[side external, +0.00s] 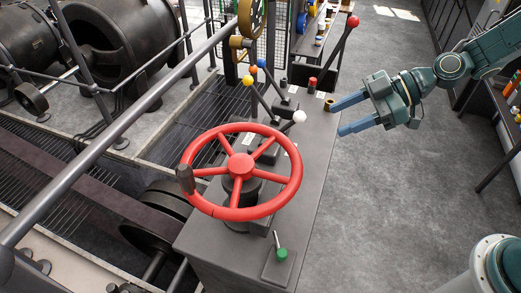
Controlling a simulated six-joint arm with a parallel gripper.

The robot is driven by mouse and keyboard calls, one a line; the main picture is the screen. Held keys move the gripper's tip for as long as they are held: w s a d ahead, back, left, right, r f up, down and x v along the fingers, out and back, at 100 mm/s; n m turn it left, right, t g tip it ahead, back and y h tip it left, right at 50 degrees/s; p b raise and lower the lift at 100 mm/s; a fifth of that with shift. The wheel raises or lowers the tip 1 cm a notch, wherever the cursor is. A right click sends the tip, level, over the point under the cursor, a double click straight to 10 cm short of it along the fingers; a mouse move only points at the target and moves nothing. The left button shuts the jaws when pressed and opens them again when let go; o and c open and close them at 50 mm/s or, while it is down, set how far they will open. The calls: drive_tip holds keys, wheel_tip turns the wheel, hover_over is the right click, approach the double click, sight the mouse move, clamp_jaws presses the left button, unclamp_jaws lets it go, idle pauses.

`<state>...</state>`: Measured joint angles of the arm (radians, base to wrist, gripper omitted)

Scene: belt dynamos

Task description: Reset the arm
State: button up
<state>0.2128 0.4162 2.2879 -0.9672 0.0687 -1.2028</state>
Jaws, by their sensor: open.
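My gripper (345,116) is at the upper right of the side external view, with its two blue fingers pointing left. The fingers are spread apart and nothing is between them. It hangs over the right edge of the grey control console (310,150), beside the red handwheel (241,168) and apart from it. My arm reaches in from the upper right corner.
The console carries levers with white (299,117), yellow (247,80) and red (352,21) knobs and a green-knobbed lever (281,254). A metal railing (130,118) and dark machines stand on the left. The floor (400,200) right of the console is clear.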

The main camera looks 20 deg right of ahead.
drive_tip(key=s+d+r+m+h, duration=0.5)
drive_tip(key=s+d+m, duration=0.1)
drive_tip(key=s, duration=0.5)
drive_tip(key=s+d+r+m+t+h, duration=0.1)
drive_tip(key=s+d+r+m+h, duration=0.4)
drive_tip(key=s, duration=0.5)
drive_tip(key=shift+s+d+r+m, duration=0.4)
drive_tip(key=shift+d+r+m, duration=0.4)
drive_tip(key=shift+d+m, duration=0.65)
drive_tip(key=shift+a+m, duration=0.25)
